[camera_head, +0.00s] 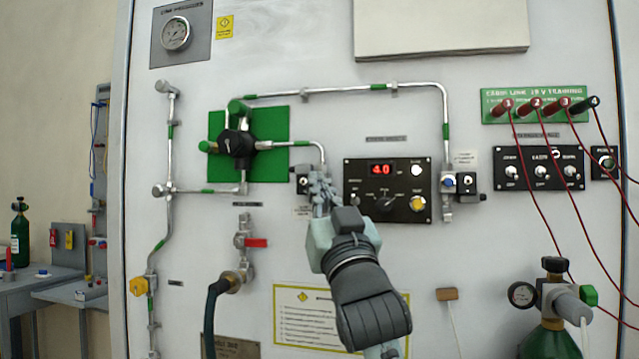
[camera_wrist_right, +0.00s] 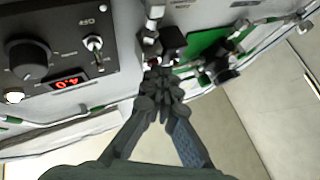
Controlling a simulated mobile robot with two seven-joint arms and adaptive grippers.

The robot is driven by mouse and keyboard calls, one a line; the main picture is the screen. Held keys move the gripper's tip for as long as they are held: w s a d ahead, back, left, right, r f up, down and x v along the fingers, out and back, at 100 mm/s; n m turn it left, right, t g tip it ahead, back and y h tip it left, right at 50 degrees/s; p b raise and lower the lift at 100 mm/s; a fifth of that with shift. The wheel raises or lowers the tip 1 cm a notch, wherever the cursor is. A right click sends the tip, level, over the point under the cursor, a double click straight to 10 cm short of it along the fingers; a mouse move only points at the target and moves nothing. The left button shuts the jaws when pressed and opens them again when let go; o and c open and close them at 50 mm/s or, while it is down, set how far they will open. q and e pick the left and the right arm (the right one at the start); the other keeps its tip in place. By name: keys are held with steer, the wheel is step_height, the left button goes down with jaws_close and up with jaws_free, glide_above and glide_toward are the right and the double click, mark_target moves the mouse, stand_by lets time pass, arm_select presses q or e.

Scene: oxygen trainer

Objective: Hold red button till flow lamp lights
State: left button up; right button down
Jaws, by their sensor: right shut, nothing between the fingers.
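My right gripper (camera_head: 322,188) reaches up from below to the wall panel, with its fingers closed together and empty. Its fingertips are at or very near a small black valve block (camera_head: 302,182) on the pipe, left of the display module. The wrist view also shows the closed fingers (camera_wrist_right: 160,85) in front of that block (camera_wrist_right: 172,40). No red button shows clearly there; the fingers may cover it, and I cannot tell contact. The black module (camera_head: 350,177) has a red 4.0 display (camera_head: 382,169), a pale round lamp (camera_head: 416,170) and a yellow one (camera_head: 417,203); their labels are unreadable. My left gripper is out of view.
A second valve block (camera_head: 467,182) with a blue button is right of the module. A green plate (camera_head: 275,130) with a black regulator (camera_head: 237,143) is up left of my gripper. Red cables (camera_head: 530,180) hang at right, above a green cylinder (camera_head: 550,343).

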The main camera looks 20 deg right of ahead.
steer(key=shift+s+a, duration=0.4)
steer(key=shift+s, duration=0.25)
steer(key=shift+s+a+p, duration=0.2)
steer(key=shift+s+a, duration=0.5)
steer(key=shift+s, duration=0.35)
steer(key=shift+s+a+p, duration=0.15)
steer(key=shift+s+a, duration=0.55)
steer(key=shift+s, duration=0.3)
